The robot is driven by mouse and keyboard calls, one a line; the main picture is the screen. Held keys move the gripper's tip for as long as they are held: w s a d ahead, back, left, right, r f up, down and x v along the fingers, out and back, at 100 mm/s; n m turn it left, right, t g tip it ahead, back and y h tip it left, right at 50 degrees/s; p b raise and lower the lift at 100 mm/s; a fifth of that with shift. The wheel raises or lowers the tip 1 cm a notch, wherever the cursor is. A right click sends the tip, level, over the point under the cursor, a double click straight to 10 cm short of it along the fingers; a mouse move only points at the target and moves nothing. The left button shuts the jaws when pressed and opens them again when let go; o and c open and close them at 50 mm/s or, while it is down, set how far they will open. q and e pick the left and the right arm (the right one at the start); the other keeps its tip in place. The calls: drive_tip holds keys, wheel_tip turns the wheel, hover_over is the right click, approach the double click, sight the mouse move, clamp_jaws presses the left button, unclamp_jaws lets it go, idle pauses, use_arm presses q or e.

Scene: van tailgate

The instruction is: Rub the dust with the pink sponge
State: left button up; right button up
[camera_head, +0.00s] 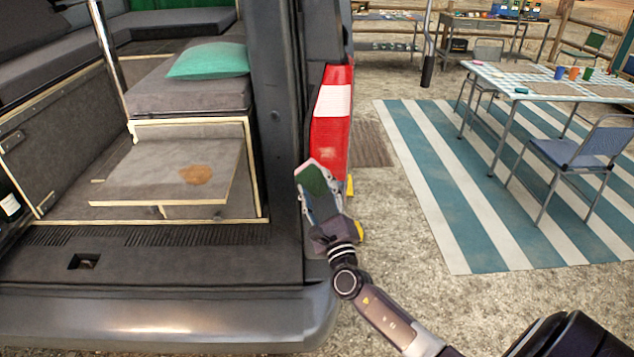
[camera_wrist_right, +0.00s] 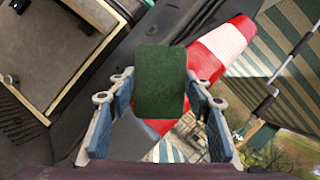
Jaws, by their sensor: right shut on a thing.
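A brown dust patch (camera_head: 195,174) lies on the grey pull-out board (camera_head: 130,185) inside the van's open back. My right gripper (camera_head: 318,192) is outside the van, right of the board, in front of the red and white tail light. It is shut on the sponge (camera_head: 314,176), which shows a dark green face and a thin pale pinkish edge. In the right wrist view the sponge's green face (camera_wrist_right: 160,85) sits between the two fingers. The sponge is well apart from the dust. My left gripper is not in view.
The van's rear pillar (camera_head: 280,110) stands between my right gripper and the board. The bumper (camera_head: 170,318) runs along the front. A green cushion (camera_head: 210,60) lies on a bench behind the board. A striped mat, table and chairs stand at the right.

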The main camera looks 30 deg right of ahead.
drive_tip(key=shift+w+d+r, duration=0.15)
drive_tip(key=shift+w+d, duration=0.15)
drive_tip(key=shift+d, duration=0.1)
drive_tip(key=shift+w+d, duration=0.15)
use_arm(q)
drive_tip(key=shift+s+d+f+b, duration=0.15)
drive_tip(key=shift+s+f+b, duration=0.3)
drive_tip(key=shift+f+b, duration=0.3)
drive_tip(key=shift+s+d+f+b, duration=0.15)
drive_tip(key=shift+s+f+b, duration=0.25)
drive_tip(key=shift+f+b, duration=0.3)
use_arm(e)
drive_tip(key=shift+w+d, duration=0.45)
drive_tip(key=shift+w, duration=0.35)
drive_tip(key=shift+w+d, duration=0.5)
drive_tip(key=shift+w, duration=0.25)
drive_tip(key=shift+w+d, duration=0.45)
drive_tip(key=shift+w, duration=0.35)
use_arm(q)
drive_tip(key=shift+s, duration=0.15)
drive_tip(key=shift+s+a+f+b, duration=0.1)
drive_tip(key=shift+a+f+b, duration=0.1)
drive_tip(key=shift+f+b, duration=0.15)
use_arm(e)
drive_tip(key=shift+w+d, duration=0.25)
drive_tip(key=shift+w, duration=0.1)
